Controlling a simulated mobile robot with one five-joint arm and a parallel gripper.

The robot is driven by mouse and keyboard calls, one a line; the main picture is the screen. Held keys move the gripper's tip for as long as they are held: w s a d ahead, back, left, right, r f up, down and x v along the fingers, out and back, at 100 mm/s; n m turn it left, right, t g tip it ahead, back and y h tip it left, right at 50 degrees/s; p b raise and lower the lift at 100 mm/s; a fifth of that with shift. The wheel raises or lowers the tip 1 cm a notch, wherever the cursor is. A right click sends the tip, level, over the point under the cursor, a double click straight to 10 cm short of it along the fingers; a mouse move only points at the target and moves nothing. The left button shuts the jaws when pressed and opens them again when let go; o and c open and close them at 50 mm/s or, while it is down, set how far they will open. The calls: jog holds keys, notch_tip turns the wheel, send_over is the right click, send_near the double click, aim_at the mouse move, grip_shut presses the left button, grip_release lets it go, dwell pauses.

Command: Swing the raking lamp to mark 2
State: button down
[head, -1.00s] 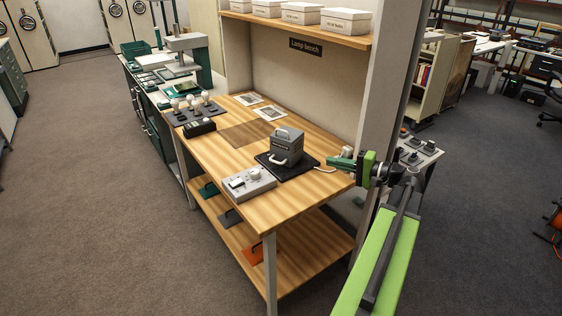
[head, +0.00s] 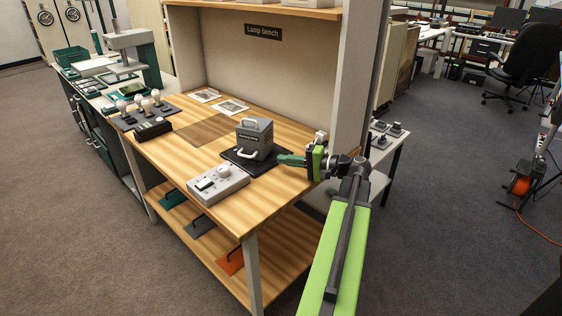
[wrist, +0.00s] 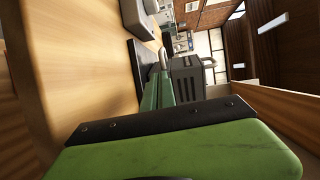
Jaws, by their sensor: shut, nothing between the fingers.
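The lamp is a grey box-shaped unit (head: 254,140) with a small label too small to read surely, a handle on top and a pale handle (head: 248,155) low at its front. It stands on a black base plate (head: 234,160) on the wooden bench. No numbered mark is legible. My gripper (head: 281,159) is shut and empty, its green fingers pointing left, just right of the lamp and over the plate's right edge. I cannot tell whether they touch. In the wrist view the fingers (wrist: 160,88) reach toward the grey lamp (wrist: 187,80).
A grey control box (head: 218,185) with a knob sits at the bench's front edge. Bulbs on a rack (head: 142,110), a black block (head: 153,129) and two picture sheets (head: 218,101) lie farther left. A post (head: 350,90) rises at the bench's right end.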

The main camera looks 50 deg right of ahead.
aim_at(266, 167)
jog(key=x, duration=0.7)
jog(key=shift+w+a+b, duration=0.15)
jog(key=shift+w+b, duration=0.1)
jog(key=shift+b, duration=0.1)
jog(key=shift+s, duration=0.1)
